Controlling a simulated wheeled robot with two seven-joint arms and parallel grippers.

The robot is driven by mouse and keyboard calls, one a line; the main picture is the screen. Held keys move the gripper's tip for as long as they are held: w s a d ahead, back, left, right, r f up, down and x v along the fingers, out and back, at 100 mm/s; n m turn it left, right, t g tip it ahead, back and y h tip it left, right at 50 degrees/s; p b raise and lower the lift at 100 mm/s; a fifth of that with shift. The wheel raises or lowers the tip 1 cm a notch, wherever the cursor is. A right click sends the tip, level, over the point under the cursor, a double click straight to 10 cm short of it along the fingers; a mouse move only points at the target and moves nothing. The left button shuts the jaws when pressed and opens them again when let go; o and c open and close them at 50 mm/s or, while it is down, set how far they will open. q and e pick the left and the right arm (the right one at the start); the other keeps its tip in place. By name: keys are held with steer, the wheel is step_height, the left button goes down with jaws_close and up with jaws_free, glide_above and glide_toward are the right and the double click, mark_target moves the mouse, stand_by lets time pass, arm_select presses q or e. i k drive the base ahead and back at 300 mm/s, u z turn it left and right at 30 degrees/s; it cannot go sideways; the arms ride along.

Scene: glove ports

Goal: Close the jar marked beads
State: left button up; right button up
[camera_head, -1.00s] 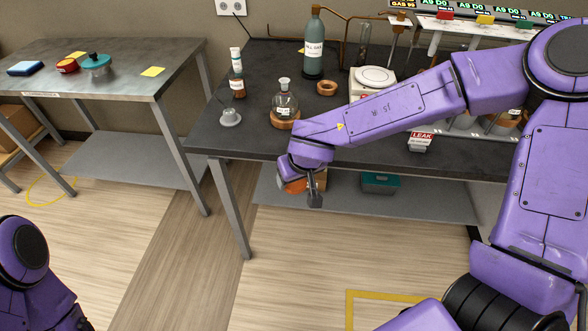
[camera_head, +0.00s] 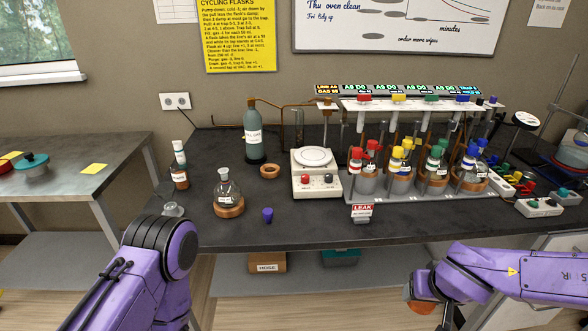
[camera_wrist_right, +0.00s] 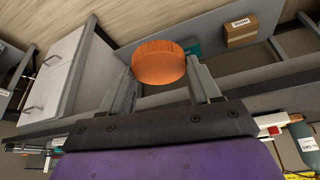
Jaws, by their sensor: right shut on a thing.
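My right gripper (camera_head: 432,306) is shut on an orange round lid (camera_head: 419,308), low in front of the bench's front edge. In the right wrist view the ribbed orange lid (camera_wrist_right: 159,63) sits between the two finger tips. I cannot read a label saying beads on any jar.
A grey side table (camera_head: 75,190) stands left. The bench's front strip is mostly clear.

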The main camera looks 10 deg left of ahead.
mark_target(178, 170)
steer(key=z, duration=1.35)
steer(key=k, duration=1.35)
steer(key=u, duration=1.75)
steer(key=i, duration=0.55)
steer(key=u, duration=0.05)
